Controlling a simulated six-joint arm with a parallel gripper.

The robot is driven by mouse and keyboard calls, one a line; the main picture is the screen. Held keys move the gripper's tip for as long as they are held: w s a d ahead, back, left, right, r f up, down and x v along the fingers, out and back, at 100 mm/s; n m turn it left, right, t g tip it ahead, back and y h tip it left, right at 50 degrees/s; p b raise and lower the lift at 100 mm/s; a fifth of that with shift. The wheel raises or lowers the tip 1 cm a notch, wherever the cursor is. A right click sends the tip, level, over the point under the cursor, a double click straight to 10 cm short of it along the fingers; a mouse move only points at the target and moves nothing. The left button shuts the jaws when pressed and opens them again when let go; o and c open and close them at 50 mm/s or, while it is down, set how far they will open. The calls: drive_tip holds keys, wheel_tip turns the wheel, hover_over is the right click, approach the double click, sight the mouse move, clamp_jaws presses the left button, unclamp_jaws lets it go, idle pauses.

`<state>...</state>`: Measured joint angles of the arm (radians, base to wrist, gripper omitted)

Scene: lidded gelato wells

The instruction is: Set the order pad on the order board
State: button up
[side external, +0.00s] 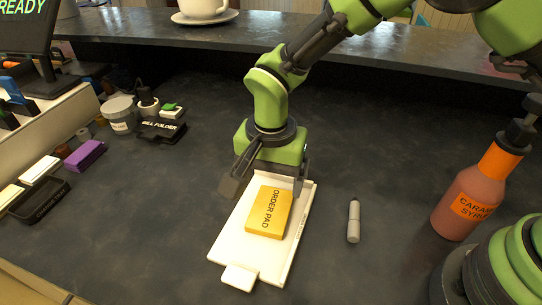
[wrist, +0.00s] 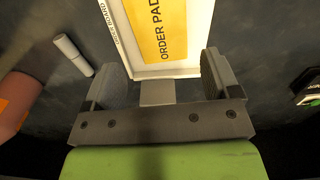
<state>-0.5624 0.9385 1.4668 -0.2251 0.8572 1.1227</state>
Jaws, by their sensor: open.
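The yellow order pad (side external: 269,211) lies flat on the white order board (side external: 276,260), inside the board's edges. It also shows at the top of the wrist view (wrist: 160,28), partly cut off by the frame. The order board (wrist: 197,60) in the wrist view lies just beyond my gripper (wrist: 158,84). My gripper (side external: 268,184) is open and empty, above the far end of the board, behind the pad. Its two fingers are spread apart, with nothing gripped between them. The far end of the board is partly hidden by the gripper in the side view.
A grey marker-like cylinder (side external: 353,221) lies right of the board. A caramel syrup bottle (side external: 470,200) stands farther right. At the left are a bill folder (side external: 161,130), a lidded tub (side external: 120,115) and a purple block (side external: 85,156).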

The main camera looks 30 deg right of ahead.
wheel_tip(320, 180, up, 5)
drive_tip(key=shift+r, duration=0.1)
drive_tip(key=s+d+r+n+t+y, duration=0.1)
drive_tip(key=d+r+t, duration=0.1)
drive_tip(key=d+r, duration=0.6)
drive_tip(key=s+d+r+n+t, duration=0.1)
drive_tip(key=s+d+r, duration=0.2)
drive_tip(key=s, duration=0.2)
drive_tip(key=s+d+r+n+t, duration=0.1)
drive_tip(key=s+d+r+t, duration=0.1)
drive_tip(key=s, duration=0.4)
drive_tip(key=s+d+r+n+t+y, duration=0.1)
drive_tip(key=s+d+r+n+t, duration=0.1)
drive_tip(key=s+d+r, duration=0.2)
drive_tip(key=shift+s+d+r, duration=0.2)
drive_tip(key=shift+s+r, duration=0.1)
drive_tip(key=shift+s, duration=0.45)
